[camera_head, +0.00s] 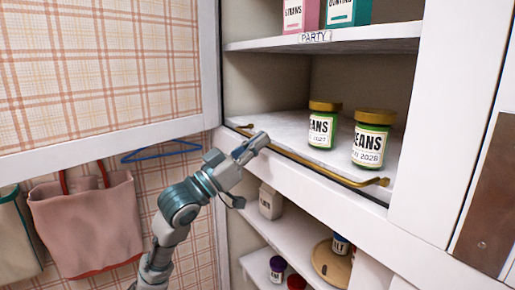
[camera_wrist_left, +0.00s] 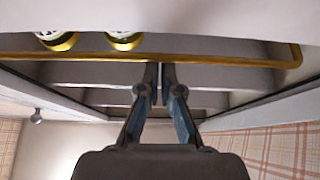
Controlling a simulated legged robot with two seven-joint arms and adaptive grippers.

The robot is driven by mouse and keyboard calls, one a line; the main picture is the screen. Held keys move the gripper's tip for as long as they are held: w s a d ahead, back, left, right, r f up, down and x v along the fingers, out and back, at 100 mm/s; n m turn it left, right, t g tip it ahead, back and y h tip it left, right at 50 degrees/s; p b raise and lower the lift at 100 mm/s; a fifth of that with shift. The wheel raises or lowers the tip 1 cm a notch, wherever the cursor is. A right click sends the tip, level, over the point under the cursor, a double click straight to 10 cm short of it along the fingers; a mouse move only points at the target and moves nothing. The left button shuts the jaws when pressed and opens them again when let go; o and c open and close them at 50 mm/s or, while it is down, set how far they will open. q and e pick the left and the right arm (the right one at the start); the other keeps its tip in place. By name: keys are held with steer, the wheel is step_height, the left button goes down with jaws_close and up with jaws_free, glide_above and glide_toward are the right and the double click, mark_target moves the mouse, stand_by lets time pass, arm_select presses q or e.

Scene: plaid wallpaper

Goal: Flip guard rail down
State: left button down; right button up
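The guard rail (camera_head: 320,168) is a thin brass bar along the front edge of the middle shelf, with a bent end at each side. It also runs across the left wrist view (camera_wrist_left: 225,60). I cannot tell how far it is tilted. My left gripper (camera_head: 262,140) is at the rail's left part in the head view, in front of the shelf edge. In the left wrist view the fingertips (camera_wrist_left: 160,68) are together with nothing seen between them, close to the rail. Contact is unclear. My right gripper is not in view.
Two green jars with gold lids (camera_head: 322,126) (camera_head: 372,140) stand on the middle shelf (camera_head: 280,122) behind the rail. Boxes stand on the shelf above. Bottles and a round wooden item (camera_head: 330,264) are below. An open door (camera_head: 100,75) and hanging bags (camera_head: 88,225) are left.

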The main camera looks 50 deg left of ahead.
arm_select(q)
steer(key=v, duration=1.2)
steer(key=shift+f+t, duration=0.3)
steer(key=shift+f, duration=0.1)
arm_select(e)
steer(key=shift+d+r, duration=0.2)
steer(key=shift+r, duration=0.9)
arm_select(q)
steer(key=shift+w+a, duration=0.1)
steer(key=shift+a, duration=0.15)
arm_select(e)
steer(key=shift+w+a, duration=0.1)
